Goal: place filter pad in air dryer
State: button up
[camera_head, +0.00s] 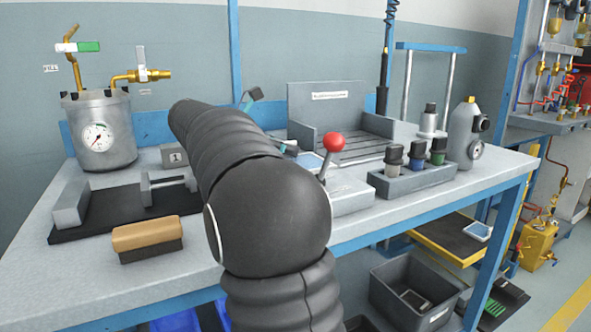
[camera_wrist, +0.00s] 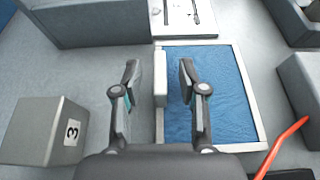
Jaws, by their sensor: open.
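In the wrist view, a blue pad in a pale grey frame (camera_wrist: 225,95), likely the filter pad, lies flat on the bench. A pale upright tab (camera_wrist: 160,76) stands along its left edge. My gripper (camera_wrist: 158,82) is open above it, with one finger on each side of the tab and visible gaps to both. The right finger overlaps the blue surface in the picture. I cannot tell for certain which object is the air dryer.
A grey block marked 3 (camera_wrist: 45,132) stands left of the gripper. A red stick (camera_wrist: 284,145) lies at lower right. Grey walls stand around. The head view shows a gauge tank (camera_head: 100,140), a red-knobbed lever box (camera_head: 345,195), a bottle rack (camera_head: 415,178) and a tan-topped brush (camera_head: 148,240).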

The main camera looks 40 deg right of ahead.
jog(key=shift+s+d+f, duration=0.1)
jog(key=shift+d, duration=0.25)
grip_shut()
